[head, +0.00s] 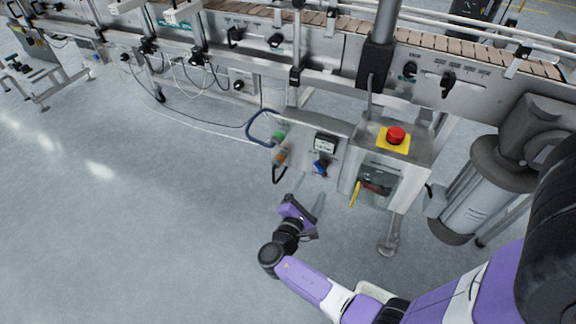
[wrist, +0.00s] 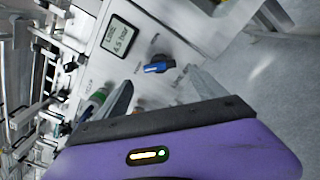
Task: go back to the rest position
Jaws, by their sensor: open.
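My gripper (head: 308,205) is in the lower middle of the head view, at the end of my purple and white arm. It is open and empty, in front of the machine's control panel (head: 308,160) and apart from it. In the wrist view the two grey fingers of my gripper (wrist: 160,100) stand wide apart. Between and beyond them are a blue knob (wrist: 157,67) and a small display (wrist: 118,37) reading about 4.5 bar.
A red emergency button (head: 396,135) on a yellow plate sits on a steel box with a yellow handle (head: 355,193). A conveyor (head: 320,45) runs along the back. A motor-like cylinder (head: 480,195) stands at right. The floor (head: 130,230) at left is clear.

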